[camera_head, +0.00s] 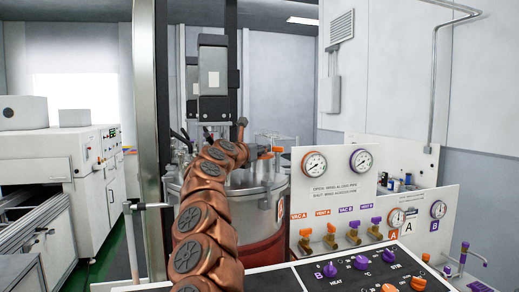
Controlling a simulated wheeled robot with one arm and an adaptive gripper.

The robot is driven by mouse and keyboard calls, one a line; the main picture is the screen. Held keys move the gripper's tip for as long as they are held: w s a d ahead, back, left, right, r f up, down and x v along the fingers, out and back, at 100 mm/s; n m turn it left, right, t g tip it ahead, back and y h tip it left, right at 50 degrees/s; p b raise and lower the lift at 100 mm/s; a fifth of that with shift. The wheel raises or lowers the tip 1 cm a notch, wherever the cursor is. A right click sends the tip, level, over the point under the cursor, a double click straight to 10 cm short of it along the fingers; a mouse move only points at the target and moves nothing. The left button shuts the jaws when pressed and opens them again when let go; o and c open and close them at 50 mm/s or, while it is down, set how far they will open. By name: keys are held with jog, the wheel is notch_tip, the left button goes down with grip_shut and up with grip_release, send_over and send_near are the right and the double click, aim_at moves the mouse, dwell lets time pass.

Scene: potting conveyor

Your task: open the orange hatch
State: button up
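A round steel vessel (262,204) with a flanged lid stands at the centre, behind my copper-coloured arm. Small orange parts (278,149) show on top of the lid, just right of the arm's far end; they may belong to the orange hatch. I cannot tell whether the hatch is shut or raised. My arm rises from the bottom and bends right over the lid. My gripper is at the arm's far end, near the orange parts, but its fingers are too small and hidden to make out. I cannot tell whether it touches anything.
A white panel (335,186) with gauges and orange and purple valve handles stands right of the vessel. A black control board (345,275) with knobs is in front. A metal post (146,100) rises left of the arm. White cabinets (60,175) stand far left.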

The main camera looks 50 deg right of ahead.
grip_shut()
